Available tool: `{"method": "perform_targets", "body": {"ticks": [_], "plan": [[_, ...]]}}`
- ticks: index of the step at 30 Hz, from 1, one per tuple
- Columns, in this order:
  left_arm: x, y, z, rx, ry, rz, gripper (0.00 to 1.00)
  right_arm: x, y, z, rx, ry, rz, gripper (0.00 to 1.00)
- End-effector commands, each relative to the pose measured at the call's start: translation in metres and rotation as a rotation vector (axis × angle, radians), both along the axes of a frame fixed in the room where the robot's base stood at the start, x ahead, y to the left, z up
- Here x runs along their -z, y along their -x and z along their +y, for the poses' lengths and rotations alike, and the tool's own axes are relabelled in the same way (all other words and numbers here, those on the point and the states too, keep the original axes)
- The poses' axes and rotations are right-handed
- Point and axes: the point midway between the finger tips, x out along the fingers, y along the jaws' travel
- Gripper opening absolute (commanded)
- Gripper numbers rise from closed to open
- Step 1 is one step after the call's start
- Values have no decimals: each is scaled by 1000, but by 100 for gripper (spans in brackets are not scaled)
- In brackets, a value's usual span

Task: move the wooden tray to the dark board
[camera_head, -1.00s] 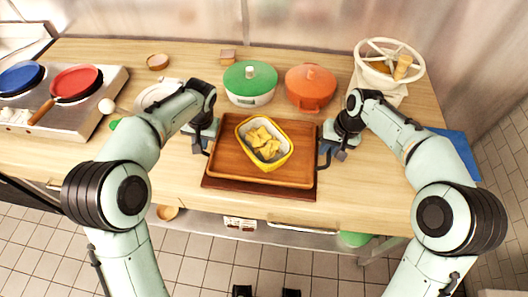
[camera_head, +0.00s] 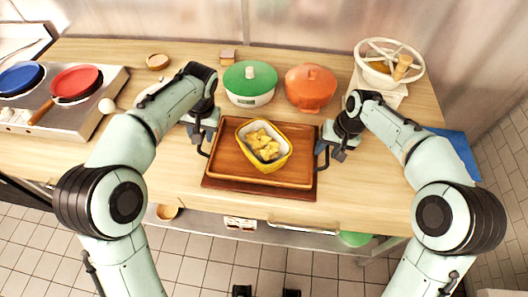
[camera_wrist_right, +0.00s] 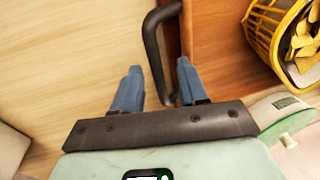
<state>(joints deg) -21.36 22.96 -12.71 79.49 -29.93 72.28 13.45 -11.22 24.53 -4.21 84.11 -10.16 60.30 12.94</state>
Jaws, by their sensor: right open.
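The wooden tray (camera_head: 226,160) lies on the dark board (camera_head: 258,192), whose front strip shows below it. A yellow dish (camera_head: 274,163) with yellow pieces stands in the tray. My right gripper (camera_head: 326,146) is at the tray's right handle. In the right wrist view its fingers (camera_wrist_right: 157,88) are apart, with the dark handle (camera_wrist_right: 153,40) between them and the tray (camera_wrist_right: 215,45) to the right. My left gripper (camera_head: 207,142) is beside the tray's left handle; its fingers are too small and partly hidden to tell their state.
A green-lidded pot (camera_head: 249,84) and an orange pot (camera_head: 311,88) stand behind the tray. A stove (camera_head: 90,101) with red and blue pans is at the left, a white wheeled device (camera_head: 388,65) at the back right. The counter's front strip (camera_head: 350,200) is clear.

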Motion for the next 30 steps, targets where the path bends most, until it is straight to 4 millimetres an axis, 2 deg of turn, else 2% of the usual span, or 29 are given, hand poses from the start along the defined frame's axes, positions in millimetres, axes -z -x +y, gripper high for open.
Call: {"method": "perform_targets", "body": {"ticks": [1,6,10,15,19,30], "plan": [[-13,1,-3,1,2,-5,42,0,0,0,0,0,0,43],[-44,3,-10,1,1,-3,42,0,0,0,0,0,0,43],[-59,5,-13,1,0,-1,42,0,0,0,0,0,0,43],[-66,6,-14,1,0,1,42,-6,0,-1,1,-1,-3,43],[-66,6,-14,1,0,1,42,-25,1,-4,1,-1,-4,43],[-66,6,-14,1,0,1,42,-98,8,-18,0,-1,-4,43]]}}
